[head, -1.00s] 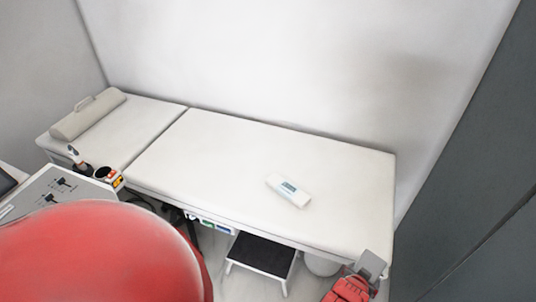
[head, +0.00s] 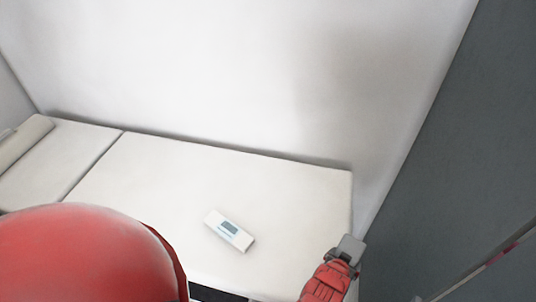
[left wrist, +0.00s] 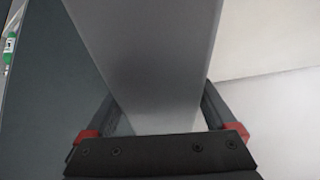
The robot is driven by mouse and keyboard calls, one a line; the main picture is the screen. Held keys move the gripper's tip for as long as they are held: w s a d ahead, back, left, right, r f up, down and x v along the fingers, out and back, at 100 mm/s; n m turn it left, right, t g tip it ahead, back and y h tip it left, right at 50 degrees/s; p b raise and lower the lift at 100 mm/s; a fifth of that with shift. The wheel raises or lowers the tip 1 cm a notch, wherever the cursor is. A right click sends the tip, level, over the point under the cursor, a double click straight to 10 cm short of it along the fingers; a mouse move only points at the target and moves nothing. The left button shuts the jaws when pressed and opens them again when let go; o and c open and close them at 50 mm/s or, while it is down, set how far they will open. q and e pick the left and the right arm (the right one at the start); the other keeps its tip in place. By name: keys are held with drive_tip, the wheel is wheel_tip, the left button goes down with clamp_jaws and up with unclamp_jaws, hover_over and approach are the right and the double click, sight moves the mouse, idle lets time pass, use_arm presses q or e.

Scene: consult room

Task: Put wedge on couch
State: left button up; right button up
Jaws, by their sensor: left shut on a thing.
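The couch (head: 290,185) is a long white padded top against the wall in the head view. In the left wrist view, my left gripper (left wrist: 160,100) is shut on a smooth grey slab-like piece, which I take to be the wedge (left wrist: 150,45). Its far end runs out of the top of the picture.
A white box with a blue label (head: 229,230) lies on the couch's near middle. A beige bolster (head: 25,142) lies at the couch's left end. A dark grey panel (head: 445,170) stands at the right. The couch top behind and left of the box is clear.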

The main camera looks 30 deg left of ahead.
use_arm(q)
drive_tip(key=shift+a+r, duration=0.1)
drive_tip(key=shift+a, duration=0.05)
drive_tip(key=w+a+p, duration=0.1)
drive_tip(key=a, duration=0.3)
drive_tip(key=w+a+p, duration=0.1)
drive_tip(key=a, duration=0.3)
drive_tip(key=w+a+f+p, duration=0.1)
drive_tip(key=w+a, duration=0.1)
drive_tip(key=a, duration=0.3)
drive_tip(key=shift+w+p, duration=0.1)
drive_tip(key=shift+p, duration=0.25)
drive_tip(key=shift+w+a+f, duration=0.1)
drive_tip(key=shift+w+a, duration=0.1)
drive_tip(key=shift+a, duration=0.25)
drive_tip(key=shift+w+a+f, duration=0.1)
drive_tip(key=shift+w+a, duration=0.1)
drive_tip(key=shift+a, duration=0.25)
wheel_tip(320, 180, down, 2)
drive_tip(key=shift+f+p, duration=0.25)
drive_tip(key=shift+p, duration=0.8)
drive_tip(key=shift+f, duration=0.6)
